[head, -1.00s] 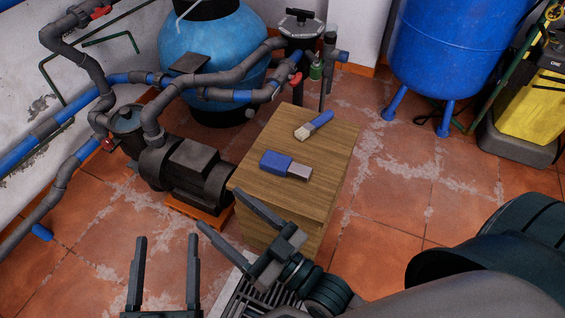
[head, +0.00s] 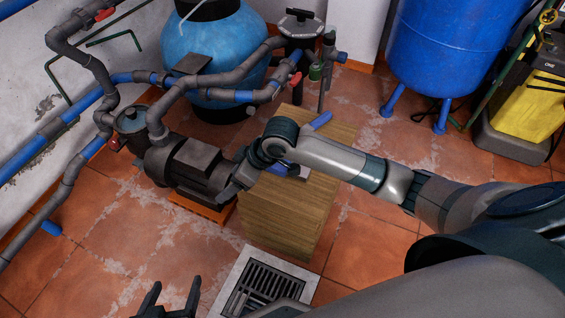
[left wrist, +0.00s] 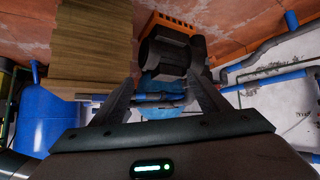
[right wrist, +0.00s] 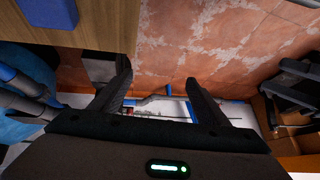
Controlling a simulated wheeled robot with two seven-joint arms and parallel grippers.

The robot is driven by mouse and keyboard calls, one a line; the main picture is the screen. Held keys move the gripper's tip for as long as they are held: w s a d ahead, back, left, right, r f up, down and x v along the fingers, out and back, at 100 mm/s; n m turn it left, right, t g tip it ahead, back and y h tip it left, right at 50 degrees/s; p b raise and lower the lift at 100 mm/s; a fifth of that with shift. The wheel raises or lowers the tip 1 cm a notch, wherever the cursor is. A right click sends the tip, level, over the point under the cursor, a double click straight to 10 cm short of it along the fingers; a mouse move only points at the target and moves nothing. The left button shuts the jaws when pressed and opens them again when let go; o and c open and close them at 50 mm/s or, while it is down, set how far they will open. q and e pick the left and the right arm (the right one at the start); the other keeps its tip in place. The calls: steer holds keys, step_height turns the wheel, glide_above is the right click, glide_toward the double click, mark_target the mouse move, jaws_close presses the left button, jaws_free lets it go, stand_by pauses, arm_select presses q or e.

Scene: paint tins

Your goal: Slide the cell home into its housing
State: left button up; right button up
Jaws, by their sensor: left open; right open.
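A blue block with a grey end, seemingly the housing with the cell sticking partly out, lies on a wooden cabinet (head: 275,215). My right arm mostly hides it in the head view; a blue part (head: 279,169) shows below the wrist. In the right wrist view a blue block (right wrist: 48,12) shows at the top left on the wood. My right gripper (head: 232,183) is open and empty, beyond the cabinet's left edge near the pump; its fingers also show in the right wrist view (right wrist: 158,75). My left gripper (head: 168,297) is open and empty, low over the floor.
A blue-handled brush (head: 321,120) lies on the back of the cabinet, partly hidden. A dark pump (head: 190,165) with pipes stands close to its left. A floor drain (head: 265,288) lies in front. A blue tank (head: 435,45) stands behind right.

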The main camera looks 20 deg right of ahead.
steer(key=w+d+r+g+h+p, duration=0.1)
steer(key=w+d+r+g+h, duration=0.3)
steer(key=d, duration=0.6)
arm_select(q)
steer(key=s+a+f+g+y, duration=0.1)
steer(key=s+a+f+g, duration=0.2)
steer(key=s, duration=0.2)
steer(key=shift+f+g+p, duration=0.15)
steer(key=shift+g+p, duration=0.25)
steer(key=shift+p, duration=0.05)
arm_select(e)
step_height(320, 180, up, 7)
steer(key=m+h, duration=0.1)
steer(key=h, duration=0.1)
glide_above(277, 169)
steer(key=d, duration=0.3)
steer(key=shift+w+a, duration=0.1)
steer(key=shift+w, duration=0.25)
step_height(277, 169, down, 12)
steer(key=shift+r+b, duration=0.25)
steer(key=shift+b, duration=0.9)
steer(key=shift+f, duration=0.35)
arm_select(q)
steer(key=d, duration=0.1)
steer(key=w+d+t, duration=0.1)
steer(key=r+h, duration=0.1)
steer(key=shift+w+d+t, duration=0.25)
steer(key=shift+d+t, duration=0.15)
